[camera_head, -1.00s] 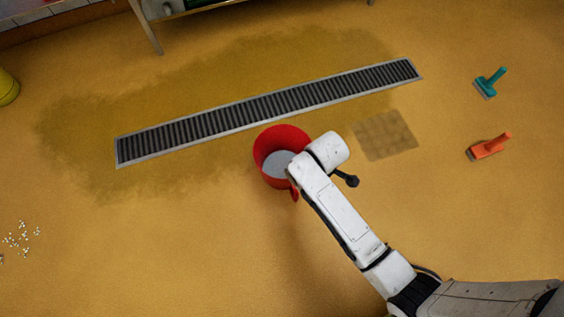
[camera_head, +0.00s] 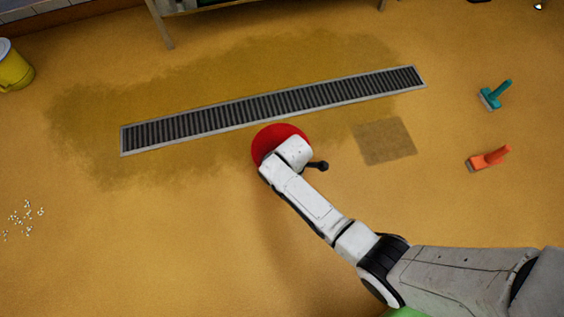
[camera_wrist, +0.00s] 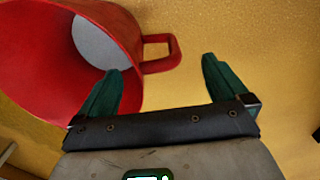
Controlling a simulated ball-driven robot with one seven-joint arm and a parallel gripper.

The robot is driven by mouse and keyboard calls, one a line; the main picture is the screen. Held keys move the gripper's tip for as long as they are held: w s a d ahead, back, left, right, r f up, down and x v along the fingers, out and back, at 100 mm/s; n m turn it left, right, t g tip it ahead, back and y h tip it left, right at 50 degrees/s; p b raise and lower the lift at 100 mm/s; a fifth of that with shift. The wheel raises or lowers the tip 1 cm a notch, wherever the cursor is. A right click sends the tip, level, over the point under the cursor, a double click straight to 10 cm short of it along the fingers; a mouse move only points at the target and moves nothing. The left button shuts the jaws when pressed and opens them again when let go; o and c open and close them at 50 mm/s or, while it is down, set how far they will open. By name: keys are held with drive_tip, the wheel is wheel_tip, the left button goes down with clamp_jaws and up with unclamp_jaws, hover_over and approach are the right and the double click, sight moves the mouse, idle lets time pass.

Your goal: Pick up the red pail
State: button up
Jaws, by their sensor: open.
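The red pail (camera_head: 265,141) stands on the yellow floor just in front of the drain, mostly covered by my wrist in the head view. In the wrist view the pail (camera_wrist: 40,65) fills the upper left, with a pale grey-white inside and a red loop handle (camera_wrist: 162,64) on its right side. My gripper (camera_wrist: 162,80) is open, its two green fingers apart. The left finger overlaps the pail's wall in the picture; the right finger is to the right of the handle. The handle appears beyond the gap between the fingertips; contact is not visible.
A long metal floor drain (camera_head: 270,108) lies behind the pail. A teal brush (camera_head: 494,95) and an orange brush (camera_head: 488,158) lie at the right. White bits (camera_head: 25,217) are scattered at the left, and a yellow bin (camera_head: 14,68) stands at the far left.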

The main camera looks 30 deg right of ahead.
drive_tip(key=f+b, duration=0.2)
drive_tip(key=f, duration=0.1)
drive_tip(key=f+b, duration=0.1)
drive_tip(key=f, duration=0.1)
drive_tip(key=shift+w+a, duration=0.2)
drive_tip(key=shift+w, duration=0.05)
drive_tip(key=shift+r, duration=0.1)
drive_tip(key=c, duration=1.4)
drive_tip(key=shift+c, duration=0.2)
drive_tip(key=shift+r, duration=0.15)
